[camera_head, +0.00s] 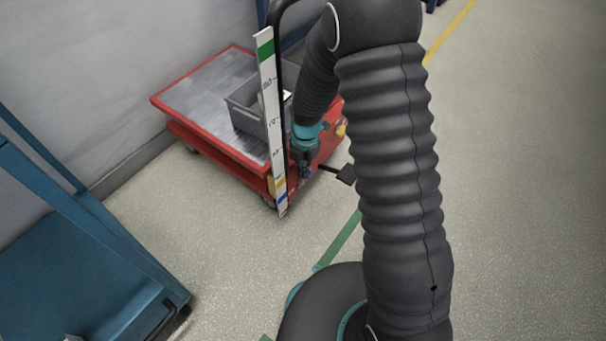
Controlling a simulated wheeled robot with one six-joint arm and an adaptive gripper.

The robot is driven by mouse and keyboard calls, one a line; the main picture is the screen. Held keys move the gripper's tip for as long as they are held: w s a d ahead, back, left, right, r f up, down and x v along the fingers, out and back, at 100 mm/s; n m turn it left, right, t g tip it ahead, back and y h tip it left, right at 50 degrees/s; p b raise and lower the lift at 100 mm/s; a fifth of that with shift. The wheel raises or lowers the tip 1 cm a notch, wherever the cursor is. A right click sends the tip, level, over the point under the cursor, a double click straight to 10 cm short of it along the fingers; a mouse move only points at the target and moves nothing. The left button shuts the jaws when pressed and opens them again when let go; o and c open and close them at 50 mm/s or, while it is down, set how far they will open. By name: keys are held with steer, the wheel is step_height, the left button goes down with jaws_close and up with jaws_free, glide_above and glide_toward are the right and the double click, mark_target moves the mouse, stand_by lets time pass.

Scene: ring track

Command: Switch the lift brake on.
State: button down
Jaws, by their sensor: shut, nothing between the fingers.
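A red lift cart (172,98) with a grey metal top stands against the wall in the upper middle. A black pedal (346,174) on a short dark bar sticks out low from its near right side; I cannot tell for certain whether this is the lift brake or how it is set. My gripper (306,171) points down at the cart's near end, just left of the pedal and apparently apart from it. It is shut and empty. My arm hides part of the cart's right side, and the fingertips are small and dark against the cart.
A grey crate (244,117) sits on the cart top. A white scale post (272,125) with coloured bands stands upright at the cart's near end. A blue steel frame (85,225) is at the left. A green line (340,238) crosses the floor; the floor at the right is clear.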

steer(key=shift+s+f, duration=0.1)
steer(key=shift+f, duration=1)
steer(key=shift+w+d+b, duration=0.55)
steer(key=shift+w, duration=0.2)
steer(key=shift+w+d+b, duration=0.55)
steer(key=shift+w, duration=0.2)
steer(key=shift+w+d+f+b, duration=0.1)
steer(key=shift+w+d+b, duration=0.2)
steer(key=shift+w+d, duration=0.3)
steer(key=shift+w+d+f+b, duration=0.1)
steer(key=shift+w+d+b, duration=0.25)
steer(key=shift+w, duration=0.3)
